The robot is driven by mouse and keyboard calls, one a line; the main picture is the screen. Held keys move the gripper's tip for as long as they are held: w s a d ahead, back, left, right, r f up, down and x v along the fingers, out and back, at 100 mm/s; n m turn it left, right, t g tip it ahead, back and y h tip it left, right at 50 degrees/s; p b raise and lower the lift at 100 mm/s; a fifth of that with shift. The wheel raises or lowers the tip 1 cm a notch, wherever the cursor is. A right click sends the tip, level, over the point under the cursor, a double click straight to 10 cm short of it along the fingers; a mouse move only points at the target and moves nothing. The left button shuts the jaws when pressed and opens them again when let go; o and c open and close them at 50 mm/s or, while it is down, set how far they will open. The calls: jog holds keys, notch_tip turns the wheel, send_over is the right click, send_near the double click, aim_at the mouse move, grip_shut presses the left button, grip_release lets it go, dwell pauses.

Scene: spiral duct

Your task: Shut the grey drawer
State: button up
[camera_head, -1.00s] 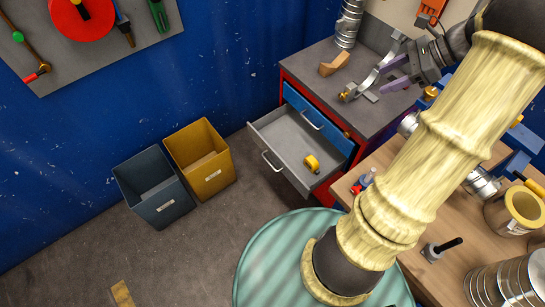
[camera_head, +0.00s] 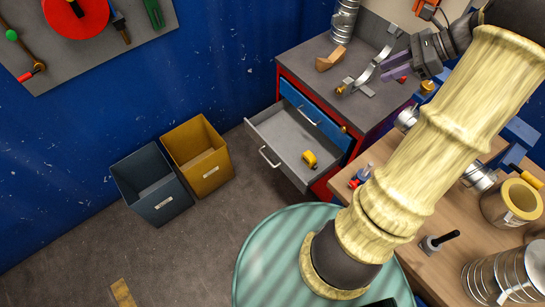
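The grey drawer (camera_head: 286,137) is pulled well out of the red cabinet (camera_head: 318,183), below a blue drawer (camera_head: 318,118) that is shut. Its front with a pale bar handle (camera_head: 269,157) faces the lower left. A small yellow thing (camera_head: 309,158) lies inside it, near its right side. My gripper (camera_head: 390,68) is above the cabinet's grey top, up and to the right of the grey drawer and apart from it. Its two purple fingers are spread with a gap between them, and I see nothing held there.
A curved metal bracket (camera_head: 366,77) and a wooden block (camera_head: 331,59) lie on the cabinet top. A dark bin (camera_head: 150,187) and a yellow bin (camera_head: 199,154) stand on the floor left of the drawer. Floor between them and the drawer is bare. A workbench (camera_head: 405,262) stands at the right.

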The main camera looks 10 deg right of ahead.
jog(key=a+f+n, duration=0.1)
jog(key=a, duration=0.1)
jog(key=a+f+n+g+h, duration=0.1)
jog(key=a, duration=0.1)
jog(key=a+f+n, duration=0.1)
jog(key=a, duration=0.1)
jog(key=shift+w+a+f+g+h+b, duration=0.1)
jog(key=shift+w+f+g+h+b, duration=0.1)
jog(key=shift+g+h+b, duration=0.15)
grip_shut()
jog(key=s+a+f+n+h+b, duration=0.1)
jog(key=s+a+f+n+h, duration=0.2)
jog(key=a+n, duration=0.6)
jog(key=s+a+f+n+h+b, duration=0.1)
jog(key=s+a+f+n+h, duration=0.2)
jog(key=a+n, duration=0.6)
notch_tip(320, 180, down, 2)
jog(key=shift+s+a+f+n+b, duration=0.25)
jog(key=shift+s+a+n+b, duration=0.1)
jog(key=shift+s+n, duration=0.55)
jog(key=shift+w+h, duration=0.25)
